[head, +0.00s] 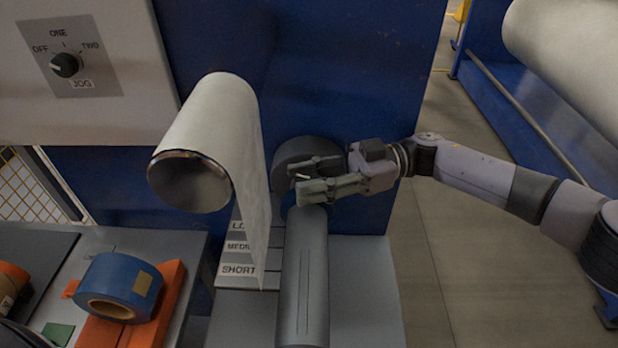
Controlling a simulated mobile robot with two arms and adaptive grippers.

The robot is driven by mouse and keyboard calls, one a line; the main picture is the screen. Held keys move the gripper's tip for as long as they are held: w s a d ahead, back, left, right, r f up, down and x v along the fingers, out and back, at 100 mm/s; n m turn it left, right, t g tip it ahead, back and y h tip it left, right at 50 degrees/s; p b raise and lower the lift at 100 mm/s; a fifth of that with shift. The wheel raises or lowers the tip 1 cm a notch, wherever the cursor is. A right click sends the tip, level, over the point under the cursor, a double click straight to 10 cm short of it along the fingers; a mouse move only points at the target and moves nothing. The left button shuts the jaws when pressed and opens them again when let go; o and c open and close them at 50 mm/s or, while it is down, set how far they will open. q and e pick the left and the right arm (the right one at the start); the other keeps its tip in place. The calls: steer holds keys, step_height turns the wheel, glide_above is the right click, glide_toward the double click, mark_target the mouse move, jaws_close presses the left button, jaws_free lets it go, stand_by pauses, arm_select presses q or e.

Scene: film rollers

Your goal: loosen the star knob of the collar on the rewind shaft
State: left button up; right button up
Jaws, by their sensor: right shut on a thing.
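The rewind shaft (306,285) is a grey cylinder with a lengthwise slot. It points toward me from the blue machine face. A bit of blue shows around the shaft just below the fingers, perhaps the collar; I cannot tell for sure. My right gripper (303,181) reaches in from the right, over the shaft's far end, in front of a dark round disc (290,150). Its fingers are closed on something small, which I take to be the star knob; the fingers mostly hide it. My left gripper is out of view.
A film-covered roller (208,115) hangs left of the gripper, its web dropping past a SHORT/MEDIUM scale (238,269). A jog switch (65,65) is upper left. A blue tape roll (120,284) lies on an orange piece at lower left. The floor at right is open.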

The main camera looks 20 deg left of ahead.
steer(key=o, duration=1.2)
steer(key=v, duration=1.2)
steer(key=shift+a, duration=0.1)
